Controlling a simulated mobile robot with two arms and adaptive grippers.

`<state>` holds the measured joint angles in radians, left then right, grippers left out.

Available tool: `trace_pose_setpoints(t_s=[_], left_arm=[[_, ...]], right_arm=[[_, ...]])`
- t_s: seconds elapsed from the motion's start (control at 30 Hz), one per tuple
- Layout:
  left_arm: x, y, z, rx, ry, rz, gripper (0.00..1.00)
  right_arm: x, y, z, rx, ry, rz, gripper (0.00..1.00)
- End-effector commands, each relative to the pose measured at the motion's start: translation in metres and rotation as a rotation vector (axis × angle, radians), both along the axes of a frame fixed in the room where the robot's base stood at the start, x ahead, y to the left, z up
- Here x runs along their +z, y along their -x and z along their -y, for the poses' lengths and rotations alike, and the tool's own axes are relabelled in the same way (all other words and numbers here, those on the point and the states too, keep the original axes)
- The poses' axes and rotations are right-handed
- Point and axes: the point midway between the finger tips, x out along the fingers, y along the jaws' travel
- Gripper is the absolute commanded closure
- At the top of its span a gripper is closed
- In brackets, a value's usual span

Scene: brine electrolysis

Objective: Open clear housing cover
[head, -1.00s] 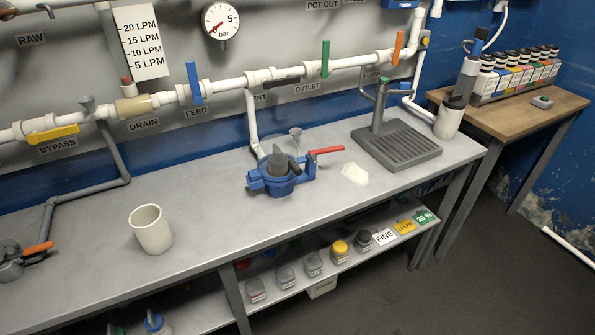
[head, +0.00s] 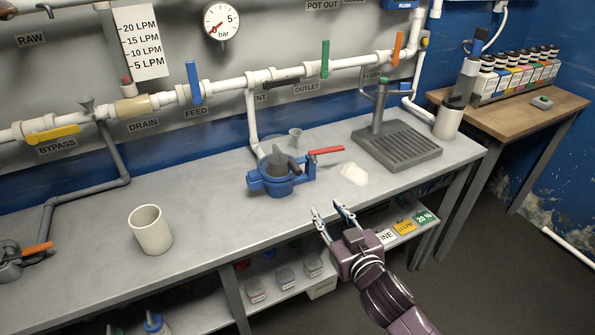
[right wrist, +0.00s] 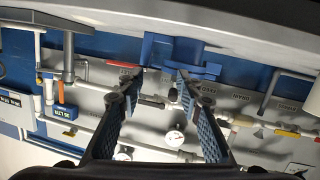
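The blue housing (head: 283,186) stands on the grey bench in the middle of the head view, with a dark grey part (head: 281,163) rising from its top. A faint see-through surface shows around that part, but the clear cover's outline is hard to make out. A red lever (head: 326,150) sticks out to the housing's right. My right gripper (head: 330,210) is open and empty at the bench's front edge, in front and to the right of the housing. In the right wrist view the blue housing (right wrist: 180,51) appears upside down beyond the spread fingers. My left gripper is not in view.
A white cup (head: 150,230) stands at the bench's left. White powder (head: 354,174) lies right of the housing, before a grey drain stand (head: 397,145). Pipes with coloured valve handles run behind. A lower shelf (head: 270,290) holds several jars. The bench between cup and housing is clear.

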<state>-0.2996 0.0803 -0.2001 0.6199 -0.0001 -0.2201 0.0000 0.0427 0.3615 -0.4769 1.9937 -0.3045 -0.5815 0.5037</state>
Motion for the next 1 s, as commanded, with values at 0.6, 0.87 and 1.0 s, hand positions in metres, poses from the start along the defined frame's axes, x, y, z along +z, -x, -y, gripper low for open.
trace_pose_setpoints(t_s=[0.6,0.87,1.0], left_arm=[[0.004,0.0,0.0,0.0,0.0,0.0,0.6],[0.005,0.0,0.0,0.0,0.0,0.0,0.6],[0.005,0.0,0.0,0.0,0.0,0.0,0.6]], right_arm=[[0.05,-0.071,-0.055,0.166,-0.008,0.204,0.67],[0.049,-0.098,-0.066,0.166,-0.009,0.202,0.67],[0.049,-0.103,-0.068,0.167,-0.008,0.202,0.67]])
